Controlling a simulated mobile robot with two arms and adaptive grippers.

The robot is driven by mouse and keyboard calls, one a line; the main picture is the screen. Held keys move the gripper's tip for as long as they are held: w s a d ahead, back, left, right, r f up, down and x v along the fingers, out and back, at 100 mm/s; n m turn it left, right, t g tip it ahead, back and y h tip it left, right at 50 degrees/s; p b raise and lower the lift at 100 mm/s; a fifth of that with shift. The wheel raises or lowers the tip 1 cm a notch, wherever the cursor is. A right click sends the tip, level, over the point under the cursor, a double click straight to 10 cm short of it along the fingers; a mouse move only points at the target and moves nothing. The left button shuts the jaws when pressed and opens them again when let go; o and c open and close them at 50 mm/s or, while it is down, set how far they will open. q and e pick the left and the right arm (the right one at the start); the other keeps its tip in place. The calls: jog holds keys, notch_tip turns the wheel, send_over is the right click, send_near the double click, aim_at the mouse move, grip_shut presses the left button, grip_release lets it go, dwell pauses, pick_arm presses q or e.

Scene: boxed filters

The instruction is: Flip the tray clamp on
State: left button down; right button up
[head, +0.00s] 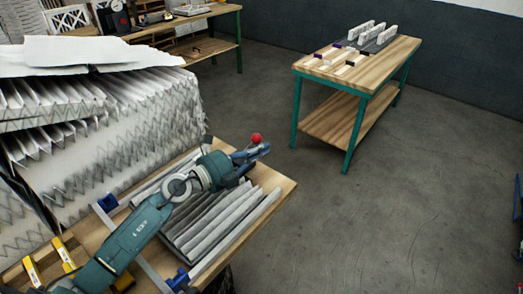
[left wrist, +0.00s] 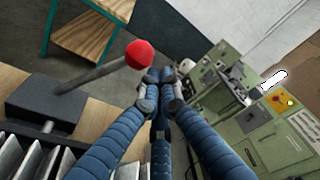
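The tray clamp shows in the left wrist view as a grey lever with a red ball knob (left wrist: 139,54), rising at a slant from a dark block (left wrist: 46,103). In the head view the red knob (head: 256,138) stands just beside my left gripper (head: 262,151), and the arm hides the block. My left gripper (left wrist: 161,82) has its blue fingers drawn together with nothing between them. The knob is left of the fingertips in the wrist view, apparently apart from them. The tray holds grey pleated filter strips (head: 222,222) on the wooden table (head: 279,187). My right gripper is not in view.
A large stack of white pleated filters (head: 120,130) stands left of my arm. Blue clamp parts (head: 178,279) sit at the table's near edge. A second table (head: 388,57) with boxes stands across open floor. A green machine (left wrist: 235,110) is beyond my fingers.

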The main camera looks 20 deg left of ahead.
pick_arm(q)
jog(key=shift+w+a+r+n, duration=0.1)
jog(key=shift+a+r+n, duration=0.25)
jog(key=shift+n, duration=0.05)
jog(key=shift+a+r, duration=0.15)
jog(key=w+a+r+n+t, duration=0.1)
jog(key=w+a+n, duration=0.1)
jog(key=a+n, duration=0.4)
jog(key=w+a+r+n+t, duration=0.1)
jog(key=w+a+n, duration=0.2)
jog(key=a+n, duration=0.4)
jog(key=shift+t+h+b, duration=0.3)
jog(key=shift+b, duration=0.1)
jog(key=shift+a, duration=0.1)
jog(key=shift+r, duration=0.15)
dwell(0.3)
